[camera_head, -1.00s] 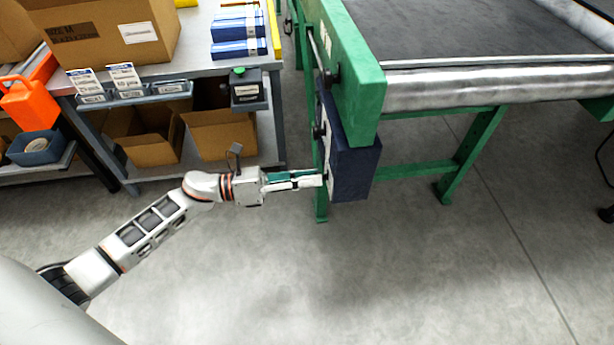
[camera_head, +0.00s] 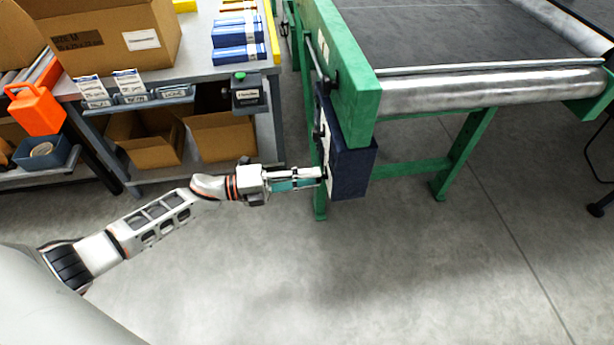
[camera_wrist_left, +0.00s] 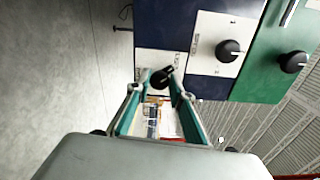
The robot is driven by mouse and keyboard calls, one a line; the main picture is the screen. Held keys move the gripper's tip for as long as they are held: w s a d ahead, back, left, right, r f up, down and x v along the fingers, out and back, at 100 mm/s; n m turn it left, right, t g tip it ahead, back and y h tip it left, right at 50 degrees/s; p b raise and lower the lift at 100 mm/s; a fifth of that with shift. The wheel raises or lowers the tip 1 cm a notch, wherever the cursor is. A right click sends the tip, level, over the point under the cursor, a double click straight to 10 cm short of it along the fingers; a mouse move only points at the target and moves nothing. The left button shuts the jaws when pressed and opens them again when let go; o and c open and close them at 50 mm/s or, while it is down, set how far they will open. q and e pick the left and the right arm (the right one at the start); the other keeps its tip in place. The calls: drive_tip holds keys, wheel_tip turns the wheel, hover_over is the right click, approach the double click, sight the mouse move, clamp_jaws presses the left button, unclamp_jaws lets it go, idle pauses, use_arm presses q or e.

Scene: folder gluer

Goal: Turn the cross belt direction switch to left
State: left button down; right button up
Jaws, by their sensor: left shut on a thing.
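The dark blue control box (camera_head: 352,172) hangs under the green conveyor frame, with its light panel facing left. In the left wrist view the panel (camera_wrist_left: 207,28) carries a black knob, the cross belt direction switch (camera_wrist_left: 162,77), near the box's lower end. Its label is too small to read. My left gripper (camera_head: 321,175) reaches the panel from the left. In the left wrist view its teal fingers (camera_wrist_left: 164,84) are closed around the knob from both sides. The knob's pointer is hard to make out. My right gripper is in neither view.
A second black knob (camera_wrist_left: 228,50) sits higher on the panel, and a third (camera_wrist_left: 293,62) is on the green frame. The conveyor belt (camera_head: 450,35) is above right. A workbench (camera_head: 205,72) with boxes stands at left. The floor below my arm is clear.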

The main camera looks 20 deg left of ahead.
use_arm(q)
drive_tip(key=shift+r+n, duration=0.1)
drive_tip(key=shift+n, duration=0.5)
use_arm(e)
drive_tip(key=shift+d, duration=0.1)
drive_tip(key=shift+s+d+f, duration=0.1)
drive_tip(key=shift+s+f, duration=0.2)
use_arm(q)
drive_tip(key=c, duration=1.8)
unclamp_jaws()
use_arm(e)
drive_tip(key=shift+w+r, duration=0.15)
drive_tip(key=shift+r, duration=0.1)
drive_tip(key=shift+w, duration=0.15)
use_arm(q)
drive_tip(key=v, duration=1.2)
